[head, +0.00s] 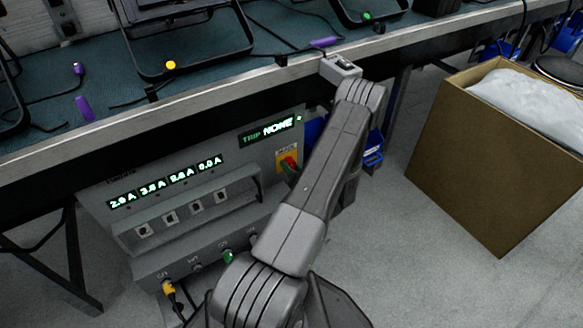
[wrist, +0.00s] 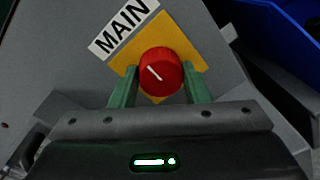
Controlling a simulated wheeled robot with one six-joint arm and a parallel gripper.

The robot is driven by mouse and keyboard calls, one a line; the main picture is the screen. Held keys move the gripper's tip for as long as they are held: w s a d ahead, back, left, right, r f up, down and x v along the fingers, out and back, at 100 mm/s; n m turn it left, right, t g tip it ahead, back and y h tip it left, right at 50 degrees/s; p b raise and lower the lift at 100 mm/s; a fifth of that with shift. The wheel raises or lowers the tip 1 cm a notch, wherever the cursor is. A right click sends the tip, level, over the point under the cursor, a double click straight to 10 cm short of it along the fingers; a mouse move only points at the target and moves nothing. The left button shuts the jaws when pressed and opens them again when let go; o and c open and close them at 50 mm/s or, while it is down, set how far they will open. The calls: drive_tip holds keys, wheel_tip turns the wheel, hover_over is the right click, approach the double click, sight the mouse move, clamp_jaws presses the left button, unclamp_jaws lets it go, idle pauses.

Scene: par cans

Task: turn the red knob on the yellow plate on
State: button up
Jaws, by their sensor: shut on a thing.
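The red knob (wrist: 158,71) sits on the yellow plate (wrist: 184,29), which is turned like a diamond under a MAIN label (wrist: 123,36). The knob's white line slants from upper left to lower right in the wrist view. The green fingers of my gripper (wrist: 160,76) stand on either side of the knob and are shut on it. In the head view the yellow plate (head: 284,154) and the knob (head: 289,162) show at the right of the grey panel, partly hidden by my arm.
The grey power unit (head: 118,217) hangs under the bench (head: 240,83). Its displays (head: 165,181) are lit, and another reads TRIP NONE (head: 267,131). Plugs (head: 169,288) stick out below. A cardboard box (head: 490,155) stands on the floor at right, with free floor before it.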

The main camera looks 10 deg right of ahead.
drive_tip(key=m, duration=0.4)
drive_tip(key=shift+y+p, duration=0.3)
drive_tip(key=shift+m, duration=1.9)
drive_tip(key=shift+p, duration=0.3)
drive_tip(key=o, duration=1)
drive_tip(key=shift+c, duration=0.2)
drive_tip(key=shift+d, duration=0.1)
drive_tip(key=p+v, duration=0.3)
drive_tip(key=v, duration=1)
drive_tip(key=shift+s+d+r, duration=0.2)
drive_tip(key=shift+s, duration=0.15)
drive_tip(key=shift+w, duration=0.1)
